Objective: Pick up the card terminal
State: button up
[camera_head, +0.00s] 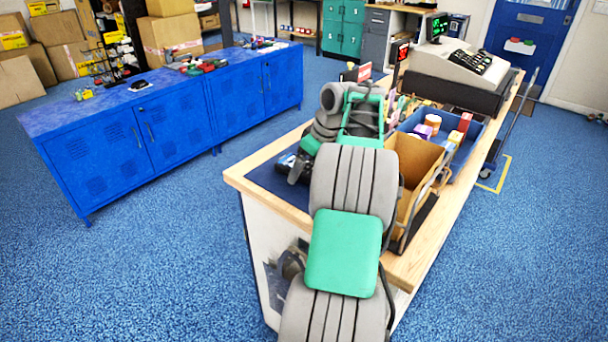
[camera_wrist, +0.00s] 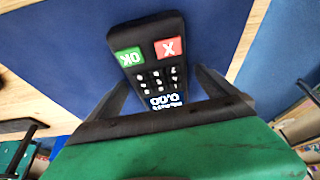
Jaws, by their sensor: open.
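The card terminal (camera_wrist: 150,60) is black with a green OK key, a red X key, small number keys and a lit display. In the wrist view it lies on a blue mat (camera_wrist: 60,40), seen upside down. My gripper (camera_wrist: 160,88) is open, with one dark finger at each side of the terminal. I cannot tell whether the fingers touch it. The terminal's display end is partly hidden by my gripper's body. In the head view my gripper (camera_head: 300,165) is low over the blue mat (camera_head: 275,178) at the counter's near left end, and my arm mostly hides the terminal.
On the wooden counter (camera_head: 425,245), right of my arm, stand a brown box (camera_head: 415,155) and a blue bin (camera_head: 468,150) with small goods. A cash register (camera_head: 460,68) stands farther back. Blue cabinets (camera_head: 170,125) stand to the left across open floor.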

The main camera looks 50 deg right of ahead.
aim_at(306, 167)
jog(key=shift+r, duration=0.1)
jog(key=c, duration=1.9)
notch_tip(306, 167, up, 10)
jog(key=p, duration=0.5)
jog(key=o, duration=1.3)
jog(key=c, duration=0.7)
